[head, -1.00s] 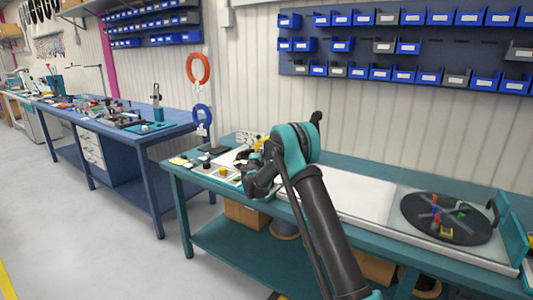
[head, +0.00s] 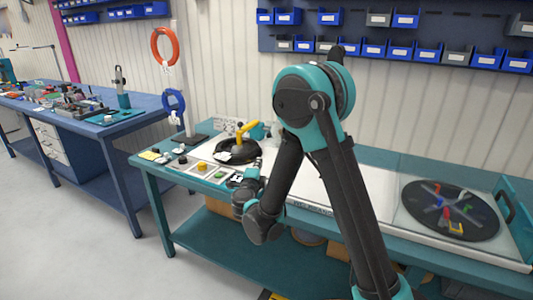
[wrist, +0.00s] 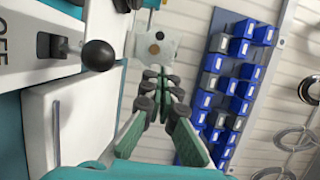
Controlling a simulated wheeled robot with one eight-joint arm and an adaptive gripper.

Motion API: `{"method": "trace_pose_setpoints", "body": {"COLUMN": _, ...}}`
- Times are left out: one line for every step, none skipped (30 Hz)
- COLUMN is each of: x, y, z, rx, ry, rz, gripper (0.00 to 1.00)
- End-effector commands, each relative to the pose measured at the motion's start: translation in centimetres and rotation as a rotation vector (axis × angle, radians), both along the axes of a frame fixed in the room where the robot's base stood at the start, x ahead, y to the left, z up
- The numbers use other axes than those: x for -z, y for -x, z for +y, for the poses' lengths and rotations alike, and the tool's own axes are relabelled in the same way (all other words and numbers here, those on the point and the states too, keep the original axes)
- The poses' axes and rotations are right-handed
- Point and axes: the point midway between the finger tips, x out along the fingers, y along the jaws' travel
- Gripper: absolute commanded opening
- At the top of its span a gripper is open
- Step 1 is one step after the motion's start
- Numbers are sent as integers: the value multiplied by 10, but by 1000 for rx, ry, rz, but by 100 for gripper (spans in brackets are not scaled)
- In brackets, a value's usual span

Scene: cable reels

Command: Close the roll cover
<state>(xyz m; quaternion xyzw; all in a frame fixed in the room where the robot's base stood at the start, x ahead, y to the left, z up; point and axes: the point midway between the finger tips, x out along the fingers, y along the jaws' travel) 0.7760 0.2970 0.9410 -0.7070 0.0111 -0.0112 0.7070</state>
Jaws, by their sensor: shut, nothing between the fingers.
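The black reel disc (head: 450,210) with coloured arms lies at the right end of the teal bench, under what looks like a clear cover. A teal end panel (head: 516,215) with a black handle (head: 505,207) stands upright at the disc's right side. The reel area appears covered by a clear sheet, but I cannot tell its exact edges. My gripper (wrist: 160,88) is shut and empty in the wrist view, over the left part of the bench. In the head view my arm hides part of the bench middle, and the fingers are hard to make out.
A black round base with a yellow handle (head: 247,131) and a control panel with a yellow button (head: 202,166) sit at the bench's left. A black ball knob (wrist: 98,55) is close by in the wrist view. Blue bins (head: 400,50) hang behind. A blue bench (head: 90,135) stands left.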

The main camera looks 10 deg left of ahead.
Motion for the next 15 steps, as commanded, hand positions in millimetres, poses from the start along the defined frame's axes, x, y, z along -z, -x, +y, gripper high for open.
{"method": "trace_pose_setpoints", "body": {"x": 0, "y": -9, "z": -1, "rx": 3, "ry": 0, "rz": 0, "gripper": 0}}
{"method": "trace_pose_setpoints", "body": {"x": 0, "y": -14, "z": -2, "rx": 3, "ry": 0, "rz": 0, "gripper": 0}}
{"method": "trace_pose_setpoints", "body": {"x": 0, "y": -22, "z": -2, "rx": 4, "ry": 0, "rz": 0, "gripper": 0}}
{"method": "trace_pose_setpoints", "body": {"x": 0, "y": -28, "z": -2, "rx": 4, "ry": 0, "rz": 0, "gripper": 0}}
{"method": "trace_pose_setpoints", "body": {"x": 0, "y": -34, "z": -2, "rx": 4, "ry": 0, "rz": 0, "gripper": 0}}
{"method": "trace_pose_setpoints", "body": {"x": 0, "y": -42, "z": -2, "rx": 4, "ry": 0, "rz": 0, "gripper": 0}}
{"method": "trace_pose_setpoints", "body": {"x": 0, "y": -48, "z": -3, "rx": 4, "ry": 0, "rz": 0, "gripper": 0}}
{"method": "trace_pose_setpoints", "body": {"x": 0, "y": -54, "z": -3, "rx": 4, "ry": 0, "rz": 0, "gripper": 0}}
{"method": "trace_pose_setpoints", "body": {"x": 0, "y": -62, "z": -3, "rx": 3, "ry": 0, "rz": 0, "gripper": 0}}
{"method": "trace_pose_setpoints", "body": {"x": 0, "y": -68, "z": -3, "rx": 4, "ry": 0, "rz": 0, "gripper": 0}}
{"method": "trace_pose_setpoints", "body": {"x": 0, "y": -74, "z": -4, "rx": 4, "ry": 0, "rz": 0, "gripper": 0}}
{"method": "trace_pose_setpoints", "body": {"x": 0, "y": -82, "z": -3, "rx": 3, "ry": 0, "rz": 0, "gripper": 0}}
{"method": "trace_pose_setpoints", "body": {"x": 0, "y": -88, "z": -3, "rx": 3, "ry": 0, "rz": 0, "gripper": 0}}
{"method": "trace_pose_setpoints", "body": {"x": 0, "y": -94, "z": -4, "rx": 3, "ry": 0, "rz": 0, "gripper": 0}}
{"method": "trace_pose_setpoints", "body": {"x": 0, "y": -102, "z": -5, "rx": 3, "ry": 0, "rz": 0, "gripper": 0}}
